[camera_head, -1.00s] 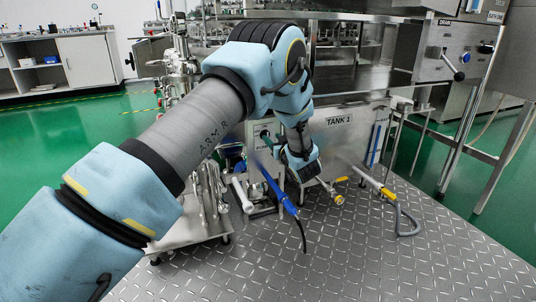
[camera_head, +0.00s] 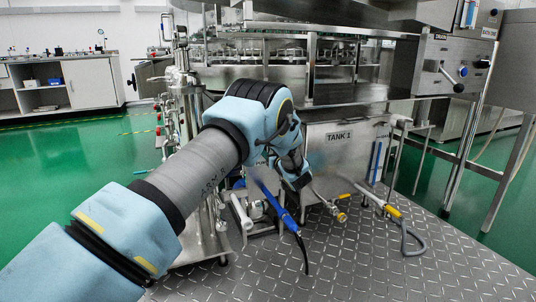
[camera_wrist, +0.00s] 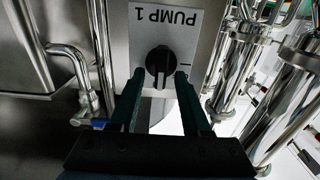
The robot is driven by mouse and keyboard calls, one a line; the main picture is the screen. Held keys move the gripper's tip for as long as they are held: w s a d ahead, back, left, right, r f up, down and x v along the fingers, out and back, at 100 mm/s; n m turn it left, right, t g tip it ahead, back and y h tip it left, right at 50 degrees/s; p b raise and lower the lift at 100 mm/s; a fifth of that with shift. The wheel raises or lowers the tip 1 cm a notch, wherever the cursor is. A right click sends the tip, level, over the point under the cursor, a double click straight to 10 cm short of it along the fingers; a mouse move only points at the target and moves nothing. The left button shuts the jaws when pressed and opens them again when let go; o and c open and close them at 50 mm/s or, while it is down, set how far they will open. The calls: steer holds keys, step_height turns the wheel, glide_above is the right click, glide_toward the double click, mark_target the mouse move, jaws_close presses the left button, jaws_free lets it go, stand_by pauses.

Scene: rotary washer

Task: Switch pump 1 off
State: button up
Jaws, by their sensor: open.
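The pump 1 switch (camera_wrist: 159,61) is a round black knob on a pale plate labelled PUMP 1 (camera_wrist: 183,20). It shows upside down in the wrist view, with a short mark line to the right of the knob. My gripper (camera_wrist: 158,80) is open, with one dark finger on each side of the knob's lower part. I cannot tell whether the fingers touch it. In the head view my arm hides the switch and most of the gripper.
A steel tank labelled TANK 1 (camera_head: 338,136) stands right of my arm. Steel pipes flank the plate, including vertical cylinders (camera_wrist: 238,65) on the right in the wrist view. A blue-handled hose (camera_head: 276,204) is in front.

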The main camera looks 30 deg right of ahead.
steer(key=shift+w, duration=0.2)
steer(key=shift+c, duration=0.2)
jaws_close()
stand_by(0.4)
